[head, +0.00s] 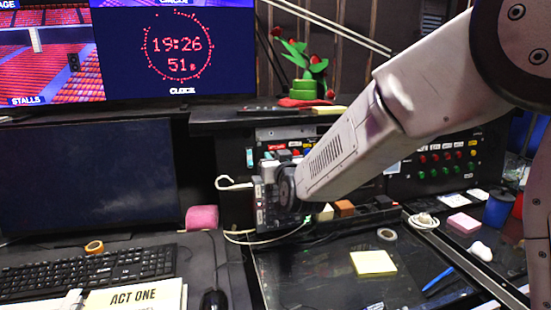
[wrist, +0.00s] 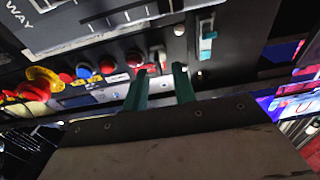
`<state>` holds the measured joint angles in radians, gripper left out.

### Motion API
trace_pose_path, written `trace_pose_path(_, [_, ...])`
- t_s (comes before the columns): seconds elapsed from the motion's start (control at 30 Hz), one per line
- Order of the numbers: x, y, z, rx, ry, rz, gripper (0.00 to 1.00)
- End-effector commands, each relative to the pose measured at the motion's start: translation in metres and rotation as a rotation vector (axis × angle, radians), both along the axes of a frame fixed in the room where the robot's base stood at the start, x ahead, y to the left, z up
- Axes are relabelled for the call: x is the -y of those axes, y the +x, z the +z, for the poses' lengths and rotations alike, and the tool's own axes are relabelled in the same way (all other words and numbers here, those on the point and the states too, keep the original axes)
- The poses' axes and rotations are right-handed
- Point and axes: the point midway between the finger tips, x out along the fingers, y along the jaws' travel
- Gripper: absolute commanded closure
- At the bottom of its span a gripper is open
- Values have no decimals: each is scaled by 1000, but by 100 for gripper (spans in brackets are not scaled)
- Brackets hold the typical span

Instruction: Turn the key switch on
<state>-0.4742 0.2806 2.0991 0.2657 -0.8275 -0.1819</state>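My gripper (wrist: 160,71) shows in the wrist view as two green fingers, held apart with a gap between them. Their tips are close to a dark control panel (wrist: 120,58). Just beyond the tips is a small red and silver control (wrist: 158,57); I cannot tell whether the fingers touch it. I cannot pick out the key switch for certain. In the head view my arm reaches in from the upper right to the control desk, and its wrist hides the fingers and the part of the panel behind them.
In the head view, red and green buttons (head: 445,164) sit on the right panel. A yellow note pad (head: 373,263) lies on the dark desk.

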Motion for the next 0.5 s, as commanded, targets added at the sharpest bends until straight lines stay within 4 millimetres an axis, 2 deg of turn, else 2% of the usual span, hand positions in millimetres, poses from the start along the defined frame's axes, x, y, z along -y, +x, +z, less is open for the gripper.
trace_pose_path(0.3, [-1,4,0,0,0,0,73])
trace_pose_path(0.33, [-1,4,0,0,0,0,79])
trace_pose_path(0.4, [-1,4,0,-1,0,0,98])
trace_pose_path(0.5, [-1,4,0,-1,0,0,100])
